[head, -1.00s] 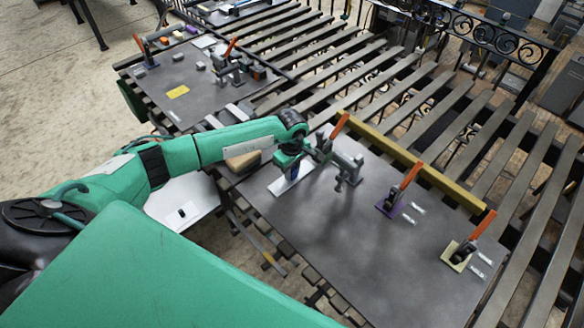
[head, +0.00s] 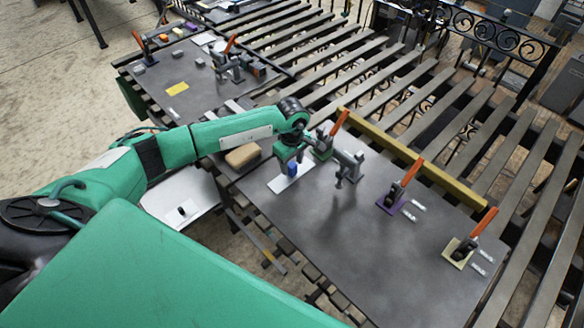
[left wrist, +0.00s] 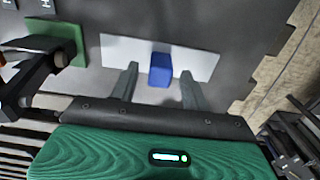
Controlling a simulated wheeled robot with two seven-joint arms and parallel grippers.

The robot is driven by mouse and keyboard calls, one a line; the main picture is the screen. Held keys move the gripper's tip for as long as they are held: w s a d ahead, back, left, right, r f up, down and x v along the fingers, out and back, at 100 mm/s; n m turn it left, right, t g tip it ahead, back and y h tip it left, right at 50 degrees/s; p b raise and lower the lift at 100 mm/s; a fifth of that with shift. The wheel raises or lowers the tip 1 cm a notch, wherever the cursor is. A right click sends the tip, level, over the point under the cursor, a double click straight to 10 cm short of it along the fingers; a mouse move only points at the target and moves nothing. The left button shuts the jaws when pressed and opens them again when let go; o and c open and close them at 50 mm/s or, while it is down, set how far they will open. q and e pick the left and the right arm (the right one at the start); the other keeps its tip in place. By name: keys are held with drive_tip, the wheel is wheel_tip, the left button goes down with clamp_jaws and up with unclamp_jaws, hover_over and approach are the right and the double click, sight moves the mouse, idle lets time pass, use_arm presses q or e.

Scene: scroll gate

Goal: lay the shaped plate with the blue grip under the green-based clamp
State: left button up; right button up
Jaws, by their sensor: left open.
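The white plate (head: 283,184) lies flat on the dark table, its blue grip (head: 292,170) standing up. The plate (left wrist: 203,60) and its blue grip (left wrist: 160,70) also show in the left wrist view. The green-based clamp (head: 324,150) stands just beyond the plate, its orange lever raised. In the left wrist view, a small gap separates its green base (left wrist: 68,42) from the plate's left end. My left gripper (left wrist: 160,88) is open, one finger on each side of the blue grip, with space between. It is over the plate in the head view (head: 290,167). My right gripper is not seen.
A purple-based clamp (head: 391,203) and a yellow-based clamp (head: 459,251) stand farther right. A tan block (head: 242,156) lies left of the plate. The table's front middle is clear.

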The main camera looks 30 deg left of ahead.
sight(292, 165)
use_arm(q)
wheel_tip(292, 165, up, 10)
drive_tip(key=b, duration=0.3)
drive_tip(key=shift+f, duration=0.1)
idle(0.3)
